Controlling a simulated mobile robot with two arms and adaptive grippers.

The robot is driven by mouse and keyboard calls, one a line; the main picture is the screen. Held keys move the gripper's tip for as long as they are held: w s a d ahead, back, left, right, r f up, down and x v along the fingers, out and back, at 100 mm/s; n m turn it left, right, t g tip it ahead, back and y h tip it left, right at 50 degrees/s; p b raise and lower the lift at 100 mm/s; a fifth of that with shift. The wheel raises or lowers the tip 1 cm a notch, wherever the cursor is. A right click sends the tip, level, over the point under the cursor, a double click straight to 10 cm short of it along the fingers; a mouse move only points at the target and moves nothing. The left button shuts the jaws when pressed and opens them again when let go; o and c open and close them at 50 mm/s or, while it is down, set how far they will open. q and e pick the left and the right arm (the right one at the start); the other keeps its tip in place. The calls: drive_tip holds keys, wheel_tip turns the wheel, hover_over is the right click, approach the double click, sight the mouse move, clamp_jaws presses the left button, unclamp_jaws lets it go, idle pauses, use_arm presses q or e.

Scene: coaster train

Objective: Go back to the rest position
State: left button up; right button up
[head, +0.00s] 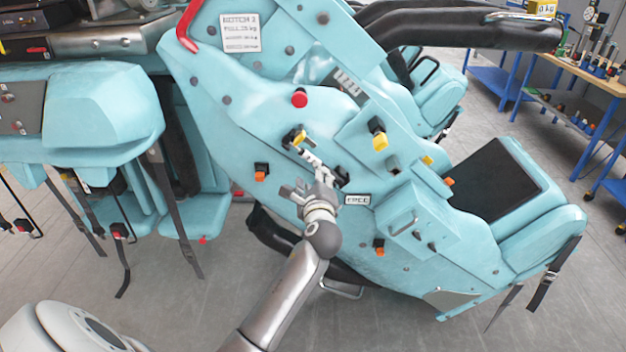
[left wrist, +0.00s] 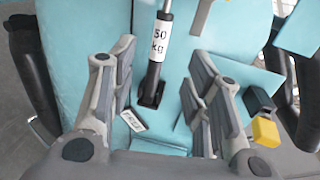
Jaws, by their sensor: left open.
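My left gripper (head: 313,188) is in front of the light blue side panel (head: 222,125) of a coaster car in the head view. Its two fingers stand wide apart in the left wrist view (left wrist: 160,85), with nothing gripped. Between them in that picture, a strut with a "50 kg" label (left wrist: 157,40) runs down to a black foot on the panel. It also shows beside the gripper in the head view (head: 312,158). Whether a finger touches it, I cannot tell. A small "FREE" label (head: 357,199) is right of the gripper. My right gripper is not in view.
A red knob (head: 299,98), a yellow knob (head: 380,142) and orange knobs stick out around the gripper. Seats with hanging black straps (head: 176,215) are at left, another seat (head: 545,190) at right. A workbench (head: 590,75) stands back right. Grey floor is open at lower right.

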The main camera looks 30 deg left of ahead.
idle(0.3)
use_arm(q)
drive_tip(key=s+d+f+n+g+h+b, duration=0.1)
drive_tip(key=s+d+f+h, duration=0.1)
drive_tip(key=f, duration=0.9)
drive_tip(key=s+d+f+n+g+h+b, duration=0.1)
drive_tip(key=s+d+f+h, duration=0.1)
drive_tip(key=f, duration=0.9)
drive_tip(key=s+d+f+n+g+h+b, duration=0.1)
drive_tip(key=s+d+f+h, duration=0.15)
drive_tip(key=f, duration=0.75)
drive_tip(key=s+d+f+n+g+h+b, duration=0.1)
drive_tip(key=s+d+f+n+g, duration=0.1)
drive_tip(key=s+f, duration=0.7)
drive_tip(key=s+d+f+n+g+h, duration=0.1)
drive_tip(key=s+d+f+n+g, duration=0.15)
drive_tip(key=s+f, duration=0.65)
drive_tip(key=s+d+f+n+g+b, duration=0.1)
drive_tip(key=s+f+n, duration=0.2)
drive_tip(key=s, duration=0.7)
drive_tip(key=s+d+f+n+g+h, duration=0.1)
drive_tip(key=s+f+n+g, duration=0.1)
drive_tip(key=s+f, duration=0.6)
drive_tip(key=s+d+f+n+g+b, duration=0.1)
drive_tip(key=s+f+n, duration=0.3)
drive_tip(key=s, duration=0.8)
wheel_tip(320, 180, down, 2)
drive_tip(key=shift+h+b, duration=0.3)
drive_tip(key=shift+h, duration=0.05)
drive_tip(key=shift+g, duration=0.25)
